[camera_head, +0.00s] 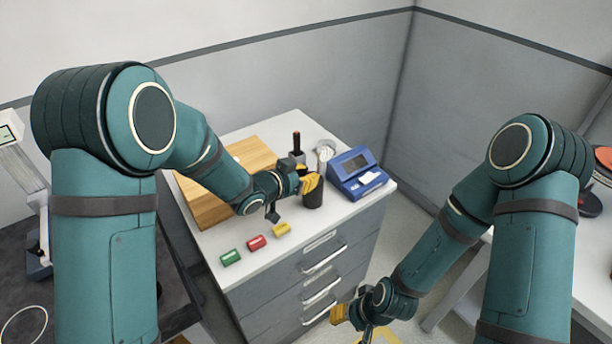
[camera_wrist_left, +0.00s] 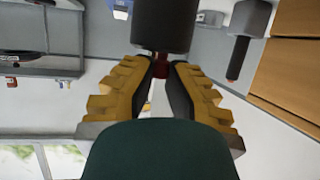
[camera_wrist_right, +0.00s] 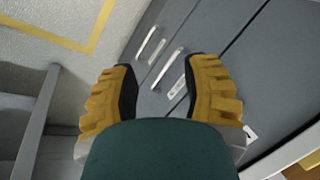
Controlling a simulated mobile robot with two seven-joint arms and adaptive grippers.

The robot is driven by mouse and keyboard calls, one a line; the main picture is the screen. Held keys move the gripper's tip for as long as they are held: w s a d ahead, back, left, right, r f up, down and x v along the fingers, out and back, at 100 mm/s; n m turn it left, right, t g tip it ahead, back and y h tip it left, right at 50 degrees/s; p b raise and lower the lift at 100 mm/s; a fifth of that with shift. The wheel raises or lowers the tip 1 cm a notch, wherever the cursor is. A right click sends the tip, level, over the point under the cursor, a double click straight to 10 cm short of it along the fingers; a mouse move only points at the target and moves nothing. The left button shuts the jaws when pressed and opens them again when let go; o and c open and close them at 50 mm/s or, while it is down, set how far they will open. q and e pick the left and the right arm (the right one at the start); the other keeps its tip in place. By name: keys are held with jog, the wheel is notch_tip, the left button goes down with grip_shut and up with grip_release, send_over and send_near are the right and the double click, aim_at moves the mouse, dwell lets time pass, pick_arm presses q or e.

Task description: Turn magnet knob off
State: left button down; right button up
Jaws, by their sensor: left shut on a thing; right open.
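My left gripper (camera_head: 308,184) is above the white cabinet top, near its right front part, shut on a dark cylinder (camera_head: 314,194). In the left wrist view the cylinder (camera_wrist_left: 163,25) is beyond the fingertips, with a small reddish neck (camera_wrist_left: 160,67) between the fingers. I cannot tell whether this is the magnet knob; no knob is clearly readable. Another dark upright piece with a reddish top (camera_head: 297,143) stands behind the gripper. My right gripper (camera_wrist_right: 160,88) is open and empty in front of the grey drawers, low at the right.
A blue device with a screen (camera_head: 357,172) stands right of the gripper, with a silvery round item (camera_head: 325,151) behind. Green (camera_head: 230,257), red (camera_head: 256,243) and yellow (camera_head: 281,229) blocks line the front edge.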

pick_arm(q)
jog(key=shift+f, duration=0.1)
jog(key=n+y+b, duration=0.1)
jog(key=b, duration=0.1)
jog(key=n+t+y+b, duration=0.1)
jog(key=b, duration=0.1)
jog(key=shift+s+d+f+b, duration=0.2)
jog(key=shift+b, duration=0.2)
jog(key=shift+n+t+y+b, duration=0.3)
jog(key=shift+n+t+b, duration=0.05)
jog(key=shift+n+t, duration=0.05)
jog(key=shift+s+d+r+n+t+y, duration=0.15)
jog(key=shift+n+t+y, duration=0.15)
jog(key=shift+n+y, duration=0.45)
jog(key=shift+n+t+y+p, duration=0.35)
jog(key=shift+n+y, duration=0.4)
jog(key=shift+y, duration=0.2)
jog(key=shift+n+y+p, duration=0.65)
jog(key=shift+n+y, duration=0.15)
jog(key=shift+y, duration=0.1)
